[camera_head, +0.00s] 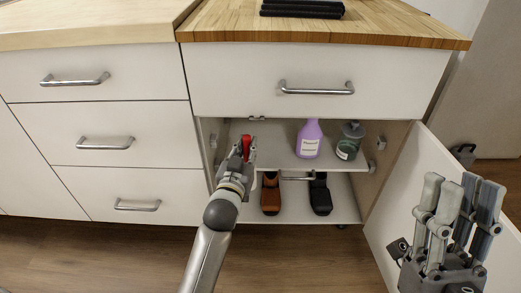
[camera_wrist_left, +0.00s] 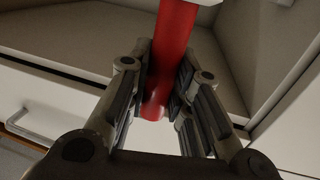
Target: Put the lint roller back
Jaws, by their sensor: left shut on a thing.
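The lint roller has a red handle (camera_head: 246,147). My left gripper (camera_head: 247,158) is shut on this handle, at the left side of the open cabinet, near the upper shelf (camera_head: 277,157). In the left wrist view the red handle (camera_wrist_left: 173,50) stands between the two fingers (camera_wrist_left: 158,100), and a bit of white shows at its top edge. The rest of the roller is out of frame or hidden. My right gripper (camera_head: 461,195) is at the lower right, in front of the open cabinet door (camera_head: 400,175). Its fingers point up, apart and empty.
An orange-brown item (camera_head: 270,195) and a black item (camera_head: 320,196) stand on the lower shelf. The upper shelf's left part looks free.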

